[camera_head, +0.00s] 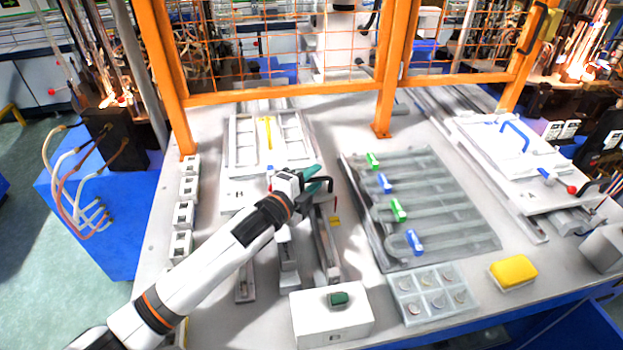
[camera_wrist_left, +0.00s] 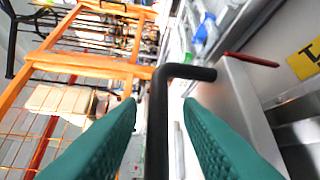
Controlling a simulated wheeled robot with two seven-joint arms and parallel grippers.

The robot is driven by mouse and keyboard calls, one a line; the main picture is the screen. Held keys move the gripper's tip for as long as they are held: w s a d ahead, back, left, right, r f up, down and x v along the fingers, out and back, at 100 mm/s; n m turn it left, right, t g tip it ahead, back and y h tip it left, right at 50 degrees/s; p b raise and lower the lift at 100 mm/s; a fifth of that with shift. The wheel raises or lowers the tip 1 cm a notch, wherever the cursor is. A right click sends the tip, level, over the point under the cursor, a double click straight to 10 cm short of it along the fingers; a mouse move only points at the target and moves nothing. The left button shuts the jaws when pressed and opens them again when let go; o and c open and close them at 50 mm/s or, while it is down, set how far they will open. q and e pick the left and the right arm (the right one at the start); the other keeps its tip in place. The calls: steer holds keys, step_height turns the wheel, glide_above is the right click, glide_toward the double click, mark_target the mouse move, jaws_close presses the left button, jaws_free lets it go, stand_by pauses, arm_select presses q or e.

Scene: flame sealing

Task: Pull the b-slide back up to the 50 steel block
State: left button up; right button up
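A white slide plate (camera_head: 240,195) with a recessed tray (camera_head: 268,140) sits on rails at the left middle of the table. I cannot read a letter on it for sure. My left gripper (camera_head: 315,180) is at its front right corner, by a bent black handle (camera_head: 328,184). In the left wrist view the handle (camera_wrist_left: 157,120) runs between the two green fingers, which stand apart with gaps on both sides. A metal rail (camera_head: 325,245) with a yellow label (camera_head: 335,220) lies in front of it. I cannot pick out a block marked 50. My right gripper is not in view.
A grey rack (camera_head: 440,170) with green and blue clips stands to the right. A white box (camera_head: 332,325), a grey tray (camera_head: 432,311) and a yellow sponge (camera_head: 513,270) lie at the front. An orange mesh fence (camera_head: 285,96) stands behind. Another white slide plate (camera_head: 490,135) is far right.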

arm_select(q)
jaws_close()
steer(key=s, duration=0.1)
steer(key=s+p, duration=0.1)
steer(key=s, duration=0.1)
steer(key=shift+s+d+f, duration=0.1)
steer(key=shift+s+d, duration=0.15)
steer(key=shift+d, duration=0.05)
steer(key=shift+s, duration=0.45)
steer(key=shift+w, duration=0.15)
steer(key=shift+o, duration=0.2)
jaws_free()
steer(key=shift+w, duration=0.1)
